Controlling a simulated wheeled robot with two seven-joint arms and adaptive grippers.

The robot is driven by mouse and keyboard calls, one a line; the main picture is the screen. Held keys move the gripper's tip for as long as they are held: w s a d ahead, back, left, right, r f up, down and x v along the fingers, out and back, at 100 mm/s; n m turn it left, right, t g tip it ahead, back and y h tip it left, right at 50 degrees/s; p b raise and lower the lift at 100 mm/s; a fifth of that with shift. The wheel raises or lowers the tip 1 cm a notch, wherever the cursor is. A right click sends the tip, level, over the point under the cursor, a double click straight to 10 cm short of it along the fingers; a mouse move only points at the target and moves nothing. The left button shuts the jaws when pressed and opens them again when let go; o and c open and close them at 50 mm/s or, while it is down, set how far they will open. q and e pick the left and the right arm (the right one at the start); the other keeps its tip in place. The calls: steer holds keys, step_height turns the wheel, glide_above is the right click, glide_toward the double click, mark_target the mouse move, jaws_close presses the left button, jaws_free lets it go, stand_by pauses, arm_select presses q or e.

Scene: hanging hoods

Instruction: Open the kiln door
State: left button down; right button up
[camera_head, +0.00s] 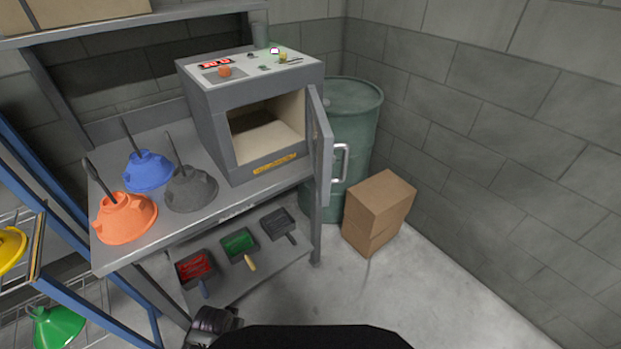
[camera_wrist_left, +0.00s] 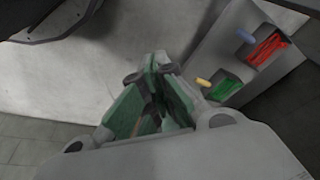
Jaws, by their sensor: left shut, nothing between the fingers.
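The grey kiln (camera_head: 210,118) stands on the upper shelf of a metal rack in the head view. Its door (camera_head: 319,145) stands swung wide open on the right side, edge toward me, with a pale handle (camera_head: 341,162) on its outer face. The beige inner chamber is visible and looks empty. My left gripper (camera_wrist_left: 158,68) shows in the left wrist view, with its green-padded fingers closed together and nothing between them. It is low near the floor and the lower shelf, apart from the kiln door. My right gripper is not in view.
Orange (camera_head: 124,218), blue (camera_head: 147,171) and grey (camera_head: 191,189) hoods stand left of the kiln. Dustpans, including a red one (camera_wrist_left: 268,48) and a green one (camera_wrist_left: 224,89), lie on the lower shelf. A green barrel (camera_head: 356,105) and cardboard boxes (camera_head: 378,205) stand right. Floor in front is clear.

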arm_select(q)
steer(key=w+r+v, duration=0.1)
steer(key=w+v, duration=0.1)
steer(key=v, duration=0.8)
steer(key=w+v, duration=0.2)
steer(key=v, duration=0.9)
steer(key=w+d+r+m+t+h, duration=0.1)
steer(key=w+d+r+m+t, duration=0.15)
steer(key=w, duration=0.45)
steer(key=w+d+r+m+t, duration=0.1)
steer(key=w+r+t, duration=0.3)
steer(key=w, duration=0.2)
steer(key=w+d+r+m+t+h, duration=0.1)
steer(key=w+d+r+t, duration=0.15)
steer(key=w, duration=0.45)
steer(key=w+d+r+m+t+h, duration=0.1)
steer(key=w+d+r+m+h, duration=0.25)
steer(key=r+m+h, duration=0.3)
steer(key=w+d+r+m+t+h, duration=0.1)
steer(key=w+d+r+m+h, duration=0.1)
steer(key=d+r+m+h, duration=0.5)
steer(key=s+a+r+m+g+h, duration=0.1)
steer(key=s+a+m+g, duration=0.4)
steer(key=m+g, duration=0.6)
steer(key=shift+a+m+g+h, duration=0.4)
steer(key=shift+a+m+h, duration=0.4)
steer(key=shift+m, duration=0.9)
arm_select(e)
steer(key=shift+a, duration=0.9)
